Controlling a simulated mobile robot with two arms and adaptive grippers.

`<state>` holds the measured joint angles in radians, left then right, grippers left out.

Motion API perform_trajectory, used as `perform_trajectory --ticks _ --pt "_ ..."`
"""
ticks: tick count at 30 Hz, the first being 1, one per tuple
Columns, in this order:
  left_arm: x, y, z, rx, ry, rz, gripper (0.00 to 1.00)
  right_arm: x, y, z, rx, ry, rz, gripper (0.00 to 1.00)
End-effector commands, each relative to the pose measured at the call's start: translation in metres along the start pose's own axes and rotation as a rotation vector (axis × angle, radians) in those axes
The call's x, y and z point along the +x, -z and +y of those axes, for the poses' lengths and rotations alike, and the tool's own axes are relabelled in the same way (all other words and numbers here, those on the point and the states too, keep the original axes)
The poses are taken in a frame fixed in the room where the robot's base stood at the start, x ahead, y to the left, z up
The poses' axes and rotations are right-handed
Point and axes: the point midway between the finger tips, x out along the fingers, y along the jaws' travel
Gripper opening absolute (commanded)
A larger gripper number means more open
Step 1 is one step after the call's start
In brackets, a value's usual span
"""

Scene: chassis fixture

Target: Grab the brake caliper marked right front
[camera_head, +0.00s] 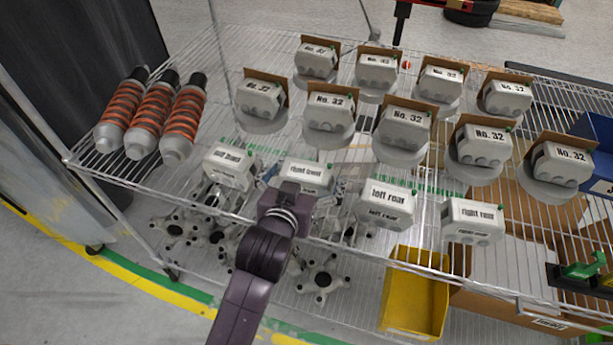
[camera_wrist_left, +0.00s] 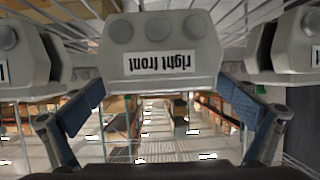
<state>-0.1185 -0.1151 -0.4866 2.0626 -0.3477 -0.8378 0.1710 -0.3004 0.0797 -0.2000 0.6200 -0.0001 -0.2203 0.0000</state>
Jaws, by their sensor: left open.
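The grey brake caliper marked right front (camera_head: 306,171) sits on the wire shelf, between the left front caliper (camera_head: 229,166) and the left rear caliper (camera_head: 387,204). My left gripper (camera_head: 297,188) is in front of it and hides its lower part in the head view. In the left wrist view the right front caliper (camera_wrist_left: 160,48) shows with its label upside down. The open fingers of my left gripper (camera_wrist_left: 160,105) stand at either side of its label end. I cannot tell whether they touch it. My right gripper is not in view.
The right rear caliper (camera_head: 472,221) stands farther right. Several No. 32 parts (camera_head: 404,127) stand behind. Orange coil springs (camera_head: 153,115) lie at the left. Metal hubs (camera_head: 323,280) and a yellow bin (camera_head: 414,303) are lower down. Neighbouring calipers stand close at both sides of the gripper.

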Motion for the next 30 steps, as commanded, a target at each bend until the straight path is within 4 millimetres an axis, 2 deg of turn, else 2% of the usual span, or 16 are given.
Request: perform_trajectory --ticks 4,11,27,28,30 --pt "0.0093 0.0001 -0.0005 0.0 0.001 -0.001 1.0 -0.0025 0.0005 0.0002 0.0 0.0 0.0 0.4" --pt "0.01 -0.0005 -0.0004 -0.001 0.0 0.0 0.99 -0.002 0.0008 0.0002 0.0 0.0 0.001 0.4" --pt "0.0097 -0.0004 -0.0002 -0.001 0.0 0.0 0.39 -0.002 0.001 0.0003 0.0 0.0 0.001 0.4" --pt "0.0097 -0.0004 -0.0002 -0.001 0.0 0.0 0.36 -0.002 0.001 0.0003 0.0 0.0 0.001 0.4" --pt "0.0088 0.0054 0.0 -0.002 -0.001 0.012 0.36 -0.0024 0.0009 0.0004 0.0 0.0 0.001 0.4"
